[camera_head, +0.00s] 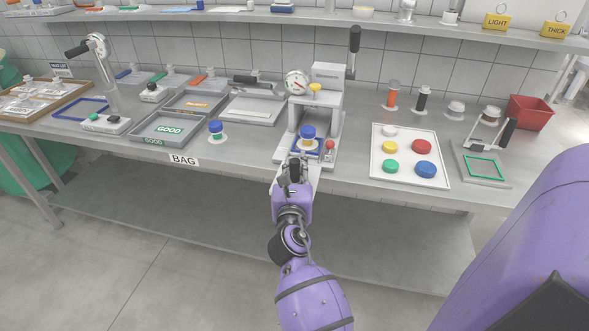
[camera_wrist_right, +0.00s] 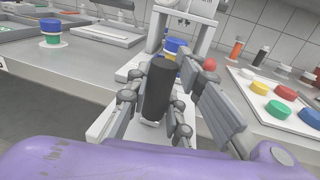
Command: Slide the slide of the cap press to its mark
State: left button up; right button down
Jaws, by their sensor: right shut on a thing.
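The cap press (camera_head: 328,90) is a light grey frame with a round dial and a black lever, standing on the bench in the head view. Its pale slide (camera_head: 313,180) sticks out of the front, over the bench edge. A blue-capped vial (camera_head: 307,133) stands at the press, above a blue outline, and its cap also shows in the right wrist view (camera_wrist_right: 173,46). My right gripper (camera_head: 295,165) is in front of the press. In the right wrist view its fingers are shut on an upright black handle (camera_wrist_right: 157,88) at the slide's outer end. My left gripper is not in view.
A red knob (camera_head: 330,145) sits at the right of the press base. A white tray of coloured caps (camera_head: 403,182) lies to the right. Another blue-capped vial (camera_head: 215,130) and grey trays (camera_head: 168,130) stand to the left. The floor in front is clear.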

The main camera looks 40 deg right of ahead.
jog(key=shift+d+x, duration=0.2)
jog(key=shift+x, duration=1)
jog(key=shift+d+f, duration=0.1)
jog(key=shift+d, duration=0.1)
jog(key=c, duration=1.5)
grip_release()
jog(key=shift+c, duration=0.2)
jog(key=shift+a, duration=0.1)
jog(key=v, duration=1.2)
